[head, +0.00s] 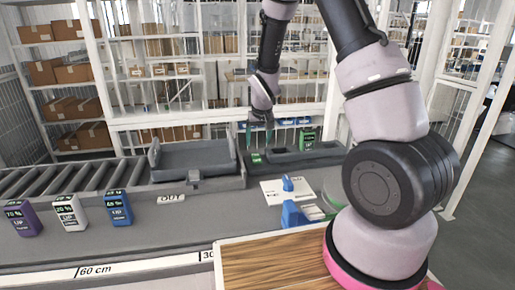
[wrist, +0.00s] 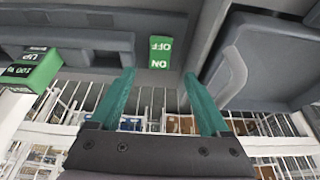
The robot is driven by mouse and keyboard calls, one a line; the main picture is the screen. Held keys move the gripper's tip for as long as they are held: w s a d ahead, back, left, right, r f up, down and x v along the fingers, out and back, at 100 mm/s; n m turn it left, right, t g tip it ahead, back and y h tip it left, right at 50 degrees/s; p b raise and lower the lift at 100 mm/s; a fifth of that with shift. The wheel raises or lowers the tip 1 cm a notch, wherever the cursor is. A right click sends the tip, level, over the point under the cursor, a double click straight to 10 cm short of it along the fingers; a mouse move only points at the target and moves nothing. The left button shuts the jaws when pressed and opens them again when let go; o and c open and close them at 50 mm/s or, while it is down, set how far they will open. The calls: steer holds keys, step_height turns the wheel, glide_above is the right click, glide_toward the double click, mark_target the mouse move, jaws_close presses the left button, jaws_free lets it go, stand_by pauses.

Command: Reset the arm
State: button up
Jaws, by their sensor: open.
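My gripper (head: 259,134) hangs fingers-down at the end of my arm, above the grey station behind the counter. In the wrist view its two teal fingers (wrist: 158,76) are spread apart with nothing between them.
A grey tray (head: 193,157) sits beside the station at the end of the roller conveyor (head: 75,178). A white plate (head: 272,194) with blue parts lies before the station.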

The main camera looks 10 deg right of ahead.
steer(key=shift+s+r, duration=0.2)
steer(key=shift+r, duration=0.3)
